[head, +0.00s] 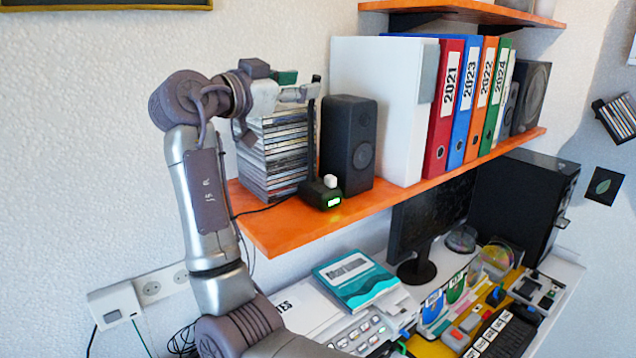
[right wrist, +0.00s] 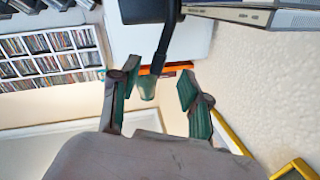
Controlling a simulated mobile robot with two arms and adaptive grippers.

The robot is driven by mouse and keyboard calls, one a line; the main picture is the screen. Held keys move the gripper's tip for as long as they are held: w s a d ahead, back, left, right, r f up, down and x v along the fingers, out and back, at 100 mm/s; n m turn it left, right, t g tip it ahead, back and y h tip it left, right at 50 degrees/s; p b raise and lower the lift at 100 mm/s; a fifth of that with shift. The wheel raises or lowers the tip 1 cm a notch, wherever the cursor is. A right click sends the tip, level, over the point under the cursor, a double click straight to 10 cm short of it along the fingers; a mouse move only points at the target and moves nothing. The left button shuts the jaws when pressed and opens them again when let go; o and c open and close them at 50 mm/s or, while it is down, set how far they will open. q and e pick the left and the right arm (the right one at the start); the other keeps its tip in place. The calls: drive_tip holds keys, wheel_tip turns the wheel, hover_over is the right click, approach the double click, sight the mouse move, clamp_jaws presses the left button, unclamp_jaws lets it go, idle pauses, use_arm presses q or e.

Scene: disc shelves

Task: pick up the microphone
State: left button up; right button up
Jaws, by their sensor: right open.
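A black desk microphone (head: 311,140) stands upright on the orange shelf, with a thin tall stem and a small base (head: 322,196) bearing a lit green display. My right gripper (head: 300,91) is high at the left end of the shelf, its fingers beside the top of the stem. In the right wrist view the gripper (right wrist: 158,98) is open, and the microphone's dark stem (right wrist: 167,42) runs down to a greyish tip between the green-padded fingers. I cannot tell whether a finger touches it. My left gripper is not in view.
A stack of disc cases (head: 273,160) stands just left of the microphone, a black speaker (head: 349,147) just right. Binders (head: 447,110) fill the shelf beyond. The orange shelf's front edge (head: 290,240) is bare near the microphone. A cluttered desk lies below.

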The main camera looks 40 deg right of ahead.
drive_tip(key=d+p, duration=0.2)
drive_tip(key=d, duration=0.2)
drive_tip(key=shift+d+r+p, duration=0.1)
drive_tip(key=shift+d+p, duration=0.25)
drive_tip(key=shift+p, duration=0.05)
drive_tip(key=shift+d, duration=0.15)
drive_tip(key=shift+a, duration=0.25)
drive_tip(key=c, duration=0.4)
clamp_jaws()
